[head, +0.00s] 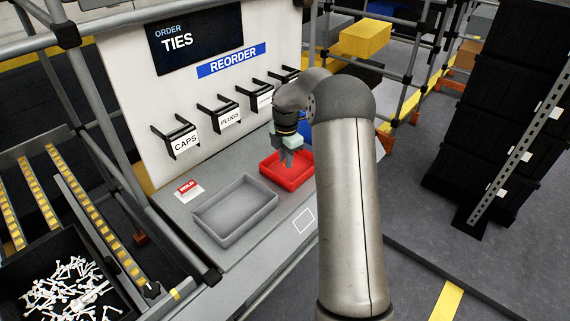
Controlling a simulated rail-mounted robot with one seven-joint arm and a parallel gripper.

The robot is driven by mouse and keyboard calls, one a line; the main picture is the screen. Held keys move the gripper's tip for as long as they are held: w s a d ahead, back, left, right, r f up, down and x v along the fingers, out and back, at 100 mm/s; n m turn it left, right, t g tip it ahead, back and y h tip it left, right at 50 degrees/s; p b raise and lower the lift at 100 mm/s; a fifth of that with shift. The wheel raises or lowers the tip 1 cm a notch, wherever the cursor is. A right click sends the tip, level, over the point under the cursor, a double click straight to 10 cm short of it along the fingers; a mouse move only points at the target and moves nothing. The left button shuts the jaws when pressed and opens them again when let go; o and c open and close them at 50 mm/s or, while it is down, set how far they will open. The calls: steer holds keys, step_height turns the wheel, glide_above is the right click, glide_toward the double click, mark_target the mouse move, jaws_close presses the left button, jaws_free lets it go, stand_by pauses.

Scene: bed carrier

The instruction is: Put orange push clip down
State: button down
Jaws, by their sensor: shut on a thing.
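My gripper (286,157) points down over the back left part of the red tray (298,183), close above it or partly inside it; I cannot tell the exact height. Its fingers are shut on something. The orange push clip cannot be made out in this view; it is too small or hidden at the fingertips. The grey tray (235,232), left of the red one, looks empty. Both trays stand on the grey bench top (277,236).
A HOLD card (188,189) lies left of the grey tray. A white-outlined square (303,221) marks the bench front. Labelled hooks and the ORDER TIES screen (193,41) are on the panel behind. A black bin (60,290) holds white pieces at lower left.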

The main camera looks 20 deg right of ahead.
mark_target(285, 174)
steer(key=w+f, duration=0.2)
steer(key=f, duration=0.1)
steer(key=shift+w+d, duration=0.25)
steer(key=shift+d, duration=0.15)
steer(key=shift+w+f+p, duration=0.15)
steer(key=shift+f+p, duration=0.15)
steer(key=shift+f, duration=1.55)
steer(key=c, duration=1.3)
jaws_free()
